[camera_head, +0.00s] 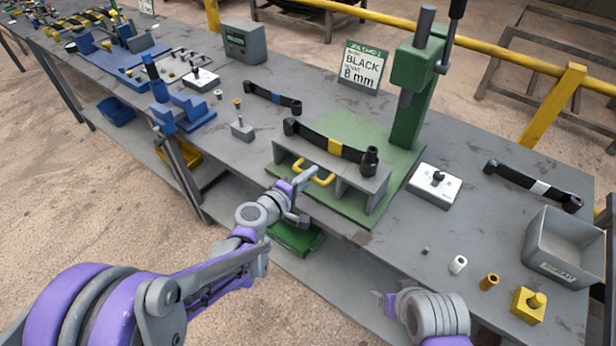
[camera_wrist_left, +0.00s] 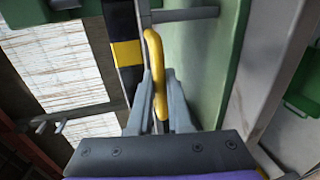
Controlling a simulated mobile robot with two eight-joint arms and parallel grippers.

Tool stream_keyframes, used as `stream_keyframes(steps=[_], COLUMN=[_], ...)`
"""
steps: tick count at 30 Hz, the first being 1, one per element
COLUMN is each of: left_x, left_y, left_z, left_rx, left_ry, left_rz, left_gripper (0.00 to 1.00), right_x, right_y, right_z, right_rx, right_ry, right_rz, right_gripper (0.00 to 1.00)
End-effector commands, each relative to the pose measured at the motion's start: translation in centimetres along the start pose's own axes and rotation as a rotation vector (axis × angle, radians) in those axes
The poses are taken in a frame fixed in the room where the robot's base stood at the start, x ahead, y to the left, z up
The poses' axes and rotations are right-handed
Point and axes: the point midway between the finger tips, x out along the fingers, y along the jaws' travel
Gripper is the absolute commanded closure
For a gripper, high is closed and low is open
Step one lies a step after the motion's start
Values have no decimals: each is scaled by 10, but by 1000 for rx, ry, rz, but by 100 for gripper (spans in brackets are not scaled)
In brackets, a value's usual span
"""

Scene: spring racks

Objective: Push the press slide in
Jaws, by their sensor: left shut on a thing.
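The press slide (camera_head: 284,158) is a grey bench-like block on the green press base (camera_head: 342,215), with a black bar with a yellow band (camera_head: 334,146) lying across its top. A yellow loop handle (camera_head: 318,180) stands out from its front. My left gripper (camera_head: 308,176) is at this handle, shut on it; in the left wrist view the fingers (camera_wrist_left: 160,100) lie on both sides of the yellow loop (camera_wrist_left: 154,55). The green press column (camera_head: 412,90) rises behind the slide. My right wrist shows at the bottom right; its fingers cannot be made out.
A white block with a black knob (camera_head: 434,186), a banded black bar (camera_head: 532,187) and a grey bin (camera_head: 562,248) stand right of the press. Small bushings and a yellow block (camera_head: 528,305) lie near the front edge. A sign (camera_head: 362,66) stands behind.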

Motion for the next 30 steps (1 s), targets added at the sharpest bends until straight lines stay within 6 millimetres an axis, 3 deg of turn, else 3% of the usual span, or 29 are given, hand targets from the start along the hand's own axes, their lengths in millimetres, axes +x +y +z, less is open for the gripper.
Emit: stream_keyframes(steps=[5,18,24,30], left_x=[27,121,149,162], left_y=[6,27,33,35], left_z=[0,1,1,0], left_rx=[0,0,-1,0], left_ry=[-2,-2,-2,-1], left_rz=[1,1,1,1], left_gripper=[100,100,100,100], right_x=[0,-1,-2,-3], right_y=[0,0,0,0], right_z=[0,-1,-2,-3], right_rx=[0,0,0,0], right_ry=[0,1,2,2], right_rz=[0,0,0,0], right_gripper=[29,29,29,29])
